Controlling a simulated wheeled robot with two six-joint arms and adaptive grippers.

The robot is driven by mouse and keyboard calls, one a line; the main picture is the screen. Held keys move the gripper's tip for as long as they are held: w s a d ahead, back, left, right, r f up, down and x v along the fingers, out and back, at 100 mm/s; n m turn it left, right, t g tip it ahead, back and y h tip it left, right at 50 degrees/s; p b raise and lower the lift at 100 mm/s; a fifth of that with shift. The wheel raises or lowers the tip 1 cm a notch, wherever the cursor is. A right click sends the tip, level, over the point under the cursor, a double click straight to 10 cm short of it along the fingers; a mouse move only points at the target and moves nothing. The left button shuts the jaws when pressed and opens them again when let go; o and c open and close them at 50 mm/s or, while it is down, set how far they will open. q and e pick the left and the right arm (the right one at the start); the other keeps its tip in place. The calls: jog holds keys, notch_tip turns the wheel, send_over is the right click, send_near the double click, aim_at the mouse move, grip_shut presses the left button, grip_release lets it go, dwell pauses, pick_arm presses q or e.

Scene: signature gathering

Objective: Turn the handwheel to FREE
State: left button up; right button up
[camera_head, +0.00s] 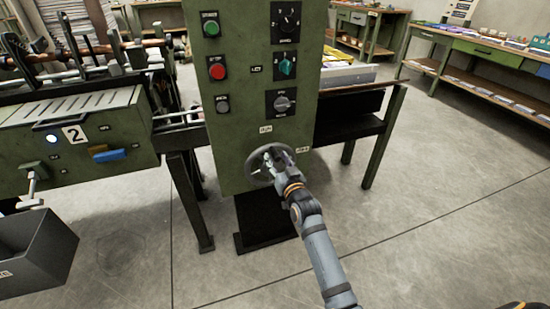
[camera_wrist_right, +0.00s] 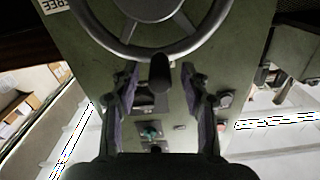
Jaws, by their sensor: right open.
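The grey handwheel (camera_head: 251,172) is on the lower front of the green control cabinet (camera_head: 232,140). My right gripper (camera_head: 274,160) is at the wheel and covers part of it in the head view. In the right wrist view the wheel's rim and spokes (camera_wrist_right: 150,50) fill the top. A dark handle (camera_wrist_right: 160,72) sticks out from the rim between the two spread fingers of my right gripper (camera_wrist_right: 160,82), with gaps on both sides. A FREE label (camera_wrist_right: 52,5) shows at the top left, partly cut off. My left gripper is not in view.
Above the wheel are a green button (camera_head: 210,29), a red button (camera_head: 217,71) and several rotary knobs (camera_head: 285,66). A green machine box (camera_head: 75,160) and a dark bin (camera_head: 38,255) are at the left. The floor at right is clear.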

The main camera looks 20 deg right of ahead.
jog(key=shift+w, duration=1.1)
grip_shut()
